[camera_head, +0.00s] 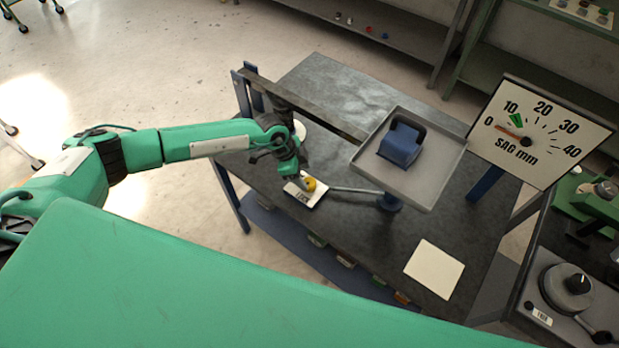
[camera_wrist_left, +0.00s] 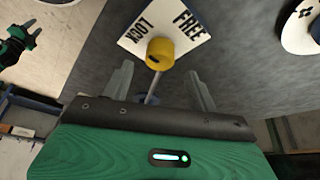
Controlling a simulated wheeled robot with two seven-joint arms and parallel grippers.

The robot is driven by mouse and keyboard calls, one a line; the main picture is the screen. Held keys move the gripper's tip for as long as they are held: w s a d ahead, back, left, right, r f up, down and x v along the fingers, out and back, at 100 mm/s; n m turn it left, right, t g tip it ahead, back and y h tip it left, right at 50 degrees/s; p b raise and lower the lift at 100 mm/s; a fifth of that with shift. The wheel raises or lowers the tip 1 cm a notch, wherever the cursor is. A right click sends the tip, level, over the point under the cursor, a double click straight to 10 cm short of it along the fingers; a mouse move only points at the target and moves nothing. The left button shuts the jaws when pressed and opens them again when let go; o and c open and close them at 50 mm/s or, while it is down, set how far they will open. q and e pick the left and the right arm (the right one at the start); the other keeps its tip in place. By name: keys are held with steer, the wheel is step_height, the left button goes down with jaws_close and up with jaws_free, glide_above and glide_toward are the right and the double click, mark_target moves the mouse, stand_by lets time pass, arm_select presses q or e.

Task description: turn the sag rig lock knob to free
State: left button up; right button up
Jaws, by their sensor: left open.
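The yellow lock knob (camera_head: 309,184) sits on a small white label plate (camera_head: 303,197) on the dark bench top. In the left wrist view, the knob (camera_wrist_left: 160,54) stands on the plate (camera_wrist_left: 174,24) with LOCK printed to the left and FREE to the right. A small dark mark shows on the knob's lower left side. My left gripper (camera_head: 300,177) is close to the knob. Its fingers (camera_wrist_left: 160,70) are apart and empty, with the knob just beyond their tips. My right gripper (camera_wrist_left: 32,34) appears at the wrist view's left edge, its fingers apart, away from the bench.
A metal rod (camera_head: 350,190) runs from near the knob toward a blue post. A grey tray (camera_head: 430,190) holds a blue weight (camera_head: 401,145). The SAG mm dial (camera_head: 540,135) stands right, its pointer near the low end. A blank white square (camera_head: 434,268) lies on the bench.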

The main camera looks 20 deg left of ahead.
mark_target(309, 182)
arm_select(q)
steer(key=x, duration=0.5)
steer(key=shift+f+p, duration=0.1)
steer(key=shift+p, duration=0.25)
steer(key=shift+c, duration=0.5)
steer(key=c, duration=0.9)
